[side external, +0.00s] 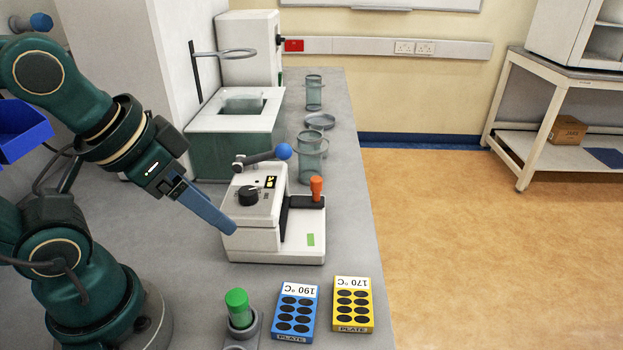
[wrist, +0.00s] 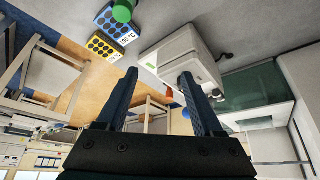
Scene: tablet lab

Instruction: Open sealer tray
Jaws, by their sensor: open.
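The sealer (side external: 262,222) is a white box machine with a black knob, a small lit display and a lever ending in a blue ball (side external: 284,151). An orange handle (side external: 316,187) stands upright on a dark part at its right side, above a green label. I cannot tell how far the tray is out. My gripper (side external: 229,227) is open and empty, its blue fingers pointing down beside the sealer's left face. In the wrist view, the sealer (wrist: 180,52) shows beyond and between the fingers, partly hidden by the right one.
A blue 190 °C plate block (side external: 296,312) and a yellow 170 °C block (side external: 352,304) lie in front. A green-capped tube (side external: 238,308) stands in a holder. Wire baskets (side external: 312,155) and a bath (side external: 235,118) stand behind. The bench's right edge is close to the sealer.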

